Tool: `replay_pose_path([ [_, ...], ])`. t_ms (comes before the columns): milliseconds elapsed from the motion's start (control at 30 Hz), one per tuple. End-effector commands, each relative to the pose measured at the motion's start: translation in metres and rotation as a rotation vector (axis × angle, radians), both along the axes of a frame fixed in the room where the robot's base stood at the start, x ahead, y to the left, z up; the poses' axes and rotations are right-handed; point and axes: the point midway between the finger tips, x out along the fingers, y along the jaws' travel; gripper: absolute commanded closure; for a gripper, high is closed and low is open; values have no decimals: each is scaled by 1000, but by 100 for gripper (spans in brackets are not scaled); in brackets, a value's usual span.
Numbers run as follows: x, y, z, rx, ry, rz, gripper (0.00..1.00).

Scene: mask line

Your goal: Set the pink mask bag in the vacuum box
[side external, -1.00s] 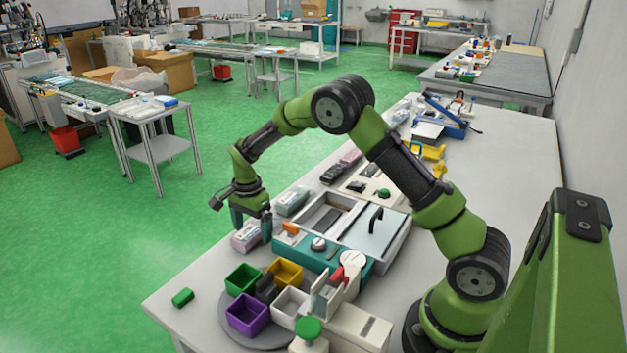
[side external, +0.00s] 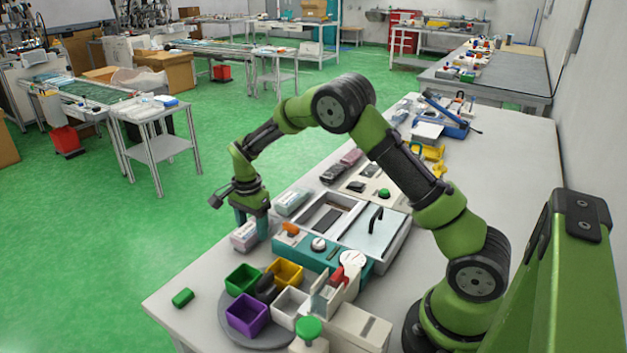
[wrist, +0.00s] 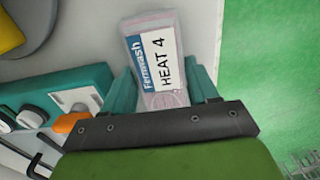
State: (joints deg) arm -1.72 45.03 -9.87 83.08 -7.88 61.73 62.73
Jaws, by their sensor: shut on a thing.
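A pale pink mask bag (side external: 243,238) stands at the table's left edge; in the wrist view the bag (wrist: 180,45) shows a label reading "Fernwash HEAT 4". My gripper (side external: 250,226) points down over it. In the wrist view my gripper (wrist: 164,88) has its teal fingers shut on both sides of the bag, which still appears to rest on the table. The vacuum box (side external: 300,254) is just right of the bag, with a teal front panel. Its silver chamber is open, with a dark pad inside, and a clear lid (side external: 385,237) with a black handle lies to the right.
A pale teal bag (side external: 292,202) lies behind the held bag, with dark packs and another pink pack (side external: 351,157) farther back. In front are a turntable with green (side external: 243,278), yellow, purple (side external: 247,315) and white bins. A green cylinder (side external: 182,298) lies on free table.

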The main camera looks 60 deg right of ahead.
Motion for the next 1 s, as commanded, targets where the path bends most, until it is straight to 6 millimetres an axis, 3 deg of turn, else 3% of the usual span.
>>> replay_pose_path([
  [400,1,-1,79,-1,-6,-1,70],
  [567,-5,-24,99,2,-13,-50,70],
  [800,-62,-98,101,10,-7,-135,70],
  [1000,-113,-133,88,11,0,-102,70],
])
